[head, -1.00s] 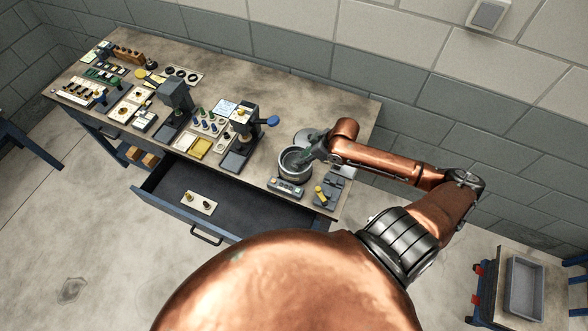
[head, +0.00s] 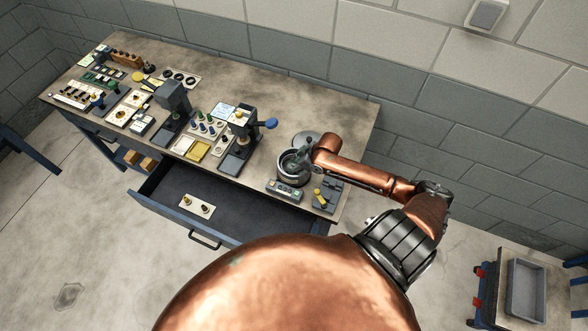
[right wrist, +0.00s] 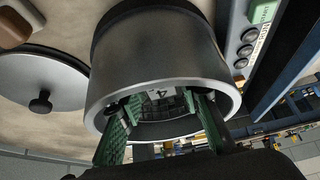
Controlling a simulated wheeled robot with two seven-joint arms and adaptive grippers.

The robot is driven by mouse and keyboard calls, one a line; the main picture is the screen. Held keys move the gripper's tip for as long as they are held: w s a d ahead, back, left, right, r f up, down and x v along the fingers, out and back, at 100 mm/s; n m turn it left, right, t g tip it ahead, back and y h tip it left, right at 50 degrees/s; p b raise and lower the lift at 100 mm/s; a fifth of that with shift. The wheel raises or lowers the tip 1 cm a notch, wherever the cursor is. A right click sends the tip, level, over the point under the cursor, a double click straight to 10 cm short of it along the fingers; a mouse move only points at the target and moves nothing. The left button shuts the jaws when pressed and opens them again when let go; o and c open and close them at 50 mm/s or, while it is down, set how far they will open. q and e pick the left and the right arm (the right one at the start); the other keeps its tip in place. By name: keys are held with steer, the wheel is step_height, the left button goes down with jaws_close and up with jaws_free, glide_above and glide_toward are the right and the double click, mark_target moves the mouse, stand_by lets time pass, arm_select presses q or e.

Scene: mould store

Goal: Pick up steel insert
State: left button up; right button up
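A round grey metal pot (head: 291,173) stands near the right end of the bench. My right gripper (head: 303,156) reaches down into its open top. In the right wrist view the pot's wall (right wrist: 155,50) and rim surround the green-padded fingers (right wrist: 160,108), which are spread apart. Between them, inside the pot, a dark gridded surface and a pale patch marked "4" (right wrist: 158,95) show. I cannot tell whether that is the steel insert, and I see no clear contact with the fingers. My left gripper is not in view.
A round lid with a black knob (right wrist: 40,102) lies beside the pot. A button panel (head: 284,190) stands in front of it, and a dark block with a yellow handle (head: 326,196) to its right. The drawer (head: 225,203) below is open. Presses and trays fill the bench leftward.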

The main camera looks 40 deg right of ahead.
jaws_close()
stand_by(0.3)
steer(key=shift+r, duration=0.1)
